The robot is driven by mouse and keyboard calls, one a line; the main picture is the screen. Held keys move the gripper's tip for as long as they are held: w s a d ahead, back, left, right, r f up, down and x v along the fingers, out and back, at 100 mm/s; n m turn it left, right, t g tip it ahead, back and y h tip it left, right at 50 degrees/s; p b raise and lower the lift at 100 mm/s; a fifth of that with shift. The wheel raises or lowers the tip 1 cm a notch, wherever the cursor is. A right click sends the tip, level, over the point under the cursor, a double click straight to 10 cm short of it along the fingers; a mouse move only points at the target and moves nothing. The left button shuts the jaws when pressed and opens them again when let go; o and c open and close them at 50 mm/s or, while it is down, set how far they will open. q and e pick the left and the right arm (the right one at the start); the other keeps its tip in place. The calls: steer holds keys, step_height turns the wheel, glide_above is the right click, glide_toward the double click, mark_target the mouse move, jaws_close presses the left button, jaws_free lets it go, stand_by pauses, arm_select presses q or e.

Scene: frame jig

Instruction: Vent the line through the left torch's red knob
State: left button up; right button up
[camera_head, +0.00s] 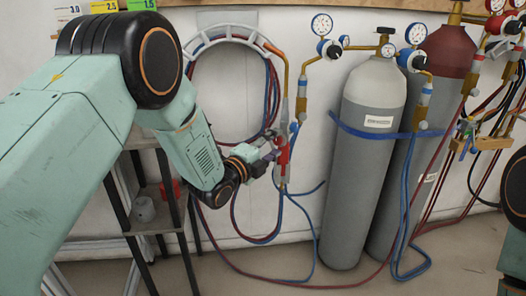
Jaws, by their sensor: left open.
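The left torch (284,160) hangs upright beside the hose hanger, with a brass tube on top and red and blue parts lower down. Its red knob is too small to make out clearly. My left gripper (273,149) is open just left of the torch, its fingers at the height of the torch's middle. I cannot tell whether they touch it. A blue hose and a red hose run down from the torch. My right gripper is out of view.
Grey gas cylinders (362,170) stand right of the torch, held by a blue strap, with gauges on top. A looped hose hanger (232,32) is on the wall. A dark shelf frame (150,226) stands below my left arm. Hoses trail across the floor.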

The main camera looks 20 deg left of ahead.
arm_select(q)
steer(key=v, duration=1.1)
steer(key=shift+s, duration=0.3)
steer(key=s+a+f+n+g+y, duration=0.1)
steer(key=s+f+n+g+y, duration=0.25)
steer(key=s+f+n, duration=0.5)
steer(key=s+a+f+n+g+y, duration=0.2)
steer(key=s+f+n+g, duration=0.3)
steer(key=f+n, duration=0.5)
steer(key=s+f+n+g, duration=0.2)
steer(key=s+f+g, duration=0.2)
steer(key=s, duration=0.9)
steer(key=s+f+n+g+y, duration=0.1)
steer(key=s+f+g, duration=0.3)
steer(key=s+f, duration=0.4)
steer(key=s+n, duration=0.1)
steer(key=s, duration=0.4)
steer(key=shift+s+a, duration=0.2)
steer(key=shift+a, duration=0.15)
